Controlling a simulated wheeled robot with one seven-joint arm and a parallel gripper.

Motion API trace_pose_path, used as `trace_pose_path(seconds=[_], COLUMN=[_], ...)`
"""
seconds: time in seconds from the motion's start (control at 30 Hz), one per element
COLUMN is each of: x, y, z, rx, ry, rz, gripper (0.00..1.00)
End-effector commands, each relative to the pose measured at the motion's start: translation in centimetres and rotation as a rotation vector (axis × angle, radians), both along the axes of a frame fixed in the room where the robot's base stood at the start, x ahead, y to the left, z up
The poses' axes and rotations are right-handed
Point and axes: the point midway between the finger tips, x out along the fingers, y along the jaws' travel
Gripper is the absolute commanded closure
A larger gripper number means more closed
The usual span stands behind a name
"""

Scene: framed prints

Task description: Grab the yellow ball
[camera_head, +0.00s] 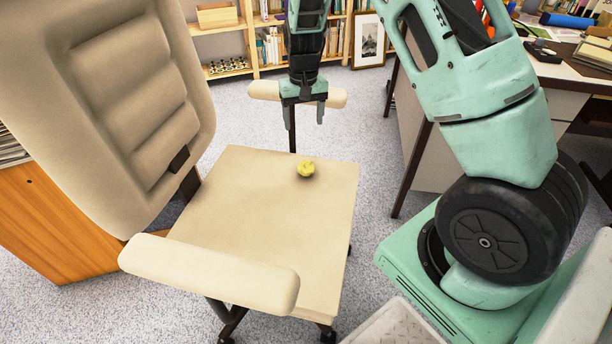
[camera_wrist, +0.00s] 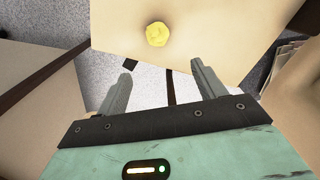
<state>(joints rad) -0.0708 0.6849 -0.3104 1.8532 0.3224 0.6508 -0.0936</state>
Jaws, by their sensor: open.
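The yellow ball (camera_head: 306,168) is small and lumpy. It rests on the beige seat (camera_head: 255,215) of an office chair, near the seat's far right part. In the wrist view the ball (camera_wrist: 156,34) lies beyond the fingertips, with a clear gap. My gripper (camera_head: 306,120) hangs over the chair's far side in the head view, its fingers pointing down. In the wrist view my gripper (camera_wrist: 163,66) is open, with nothing between its fingers.
The chair's backrest (camera_head: 130,90) rises at the left. A near armrest (camera_head: 210,270) and a far armrest (camera_head: 335,97) flank the seat. A desk (camera_head: 570,75) stands at the right, a bookshelf (camera_head: 235,45) behind. A framed print (camera_head: 368,40) leans at the back.

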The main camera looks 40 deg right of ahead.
Motion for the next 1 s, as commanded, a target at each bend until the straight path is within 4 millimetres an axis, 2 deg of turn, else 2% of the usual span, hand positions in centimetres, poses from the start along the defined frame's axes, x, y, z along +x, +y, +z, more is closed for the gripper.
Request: trace_pose_path(seconds=[0.03,0.4,0.53,0.77,1.0], x=[-0.1,-0.2,-0.2,-0.3,-1.2], y=[0.0,0.1,0.1,0.1,0.0], z=[-1.3,-8.9,-10.5,-11.6,-14.9], rx=[0.001,0.002,0.002,0.002,0.002], ry=[0.005,0.005,0.002,0.003,0.005], rz=[0.0,0.002,0.001,0.002,0.002], gripper=[0.31,0.31,0.31,0.31,0.31])
